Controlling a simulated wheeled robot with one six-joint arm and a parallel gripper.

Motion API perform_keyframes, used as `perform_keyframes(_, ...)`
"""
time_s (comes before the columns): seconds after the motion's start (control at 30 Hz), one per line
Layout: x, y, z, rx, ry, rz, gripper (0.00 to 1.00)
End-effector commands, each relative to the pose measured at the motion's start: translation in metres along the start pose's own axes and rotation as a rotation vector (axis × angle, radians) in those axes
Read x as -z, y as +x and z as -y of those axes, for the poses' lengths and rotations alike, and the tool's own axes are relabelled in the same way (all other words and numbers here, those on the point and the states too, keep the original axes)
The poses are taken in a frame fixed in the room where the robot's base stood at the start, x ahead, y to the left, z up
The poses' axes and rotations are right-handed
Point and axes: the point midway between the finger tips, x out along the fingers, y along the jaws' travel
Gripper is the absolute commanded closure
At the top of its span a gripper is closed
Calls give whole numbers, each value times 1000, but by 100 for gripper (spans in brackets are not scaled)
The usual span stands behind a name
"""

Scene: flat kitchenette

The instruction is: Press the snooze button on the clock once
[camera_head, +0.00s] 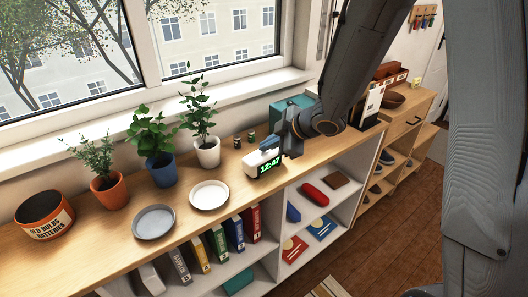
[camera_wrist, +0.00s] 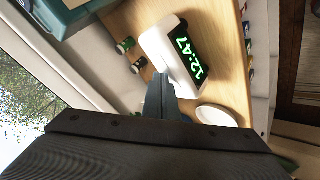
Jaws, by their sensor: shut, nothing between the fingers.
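The clock (camera_head: 264,163) is a white block with a dark face and green digits reading 12:47. It stands on the wooden shelf top below the window. My gripper (camera_head: 284,141) is shut and empty, over the back right part of the clock in the head view. In the wrist view the clock (camera_wrist: 178,55) shows beyond my gripper (camera_wrist: 164,82), whose fingertips are close to its white casing. I cannot tell whether they touch it. No separate snooze button can be made out, and part of the clock top is hidden by the gripper.
A teal box (camera_head: 292,104) stands behind my gripper. Two small jars (camera_head: 244,140) stand behind the clock. A white plate (camera_head: 209,195), a grey plate (camera_head: 154,222), potted plants (camera_head: 157,169) and a battery tub (camera_head: 44,214) are to the left.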

Motion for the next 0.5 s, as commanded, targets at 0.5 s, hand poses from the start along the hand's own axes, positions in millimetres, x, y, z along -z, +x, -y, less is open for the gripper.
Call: perform_keyframes(0.5,8,-11,-7,1,0,0,100)
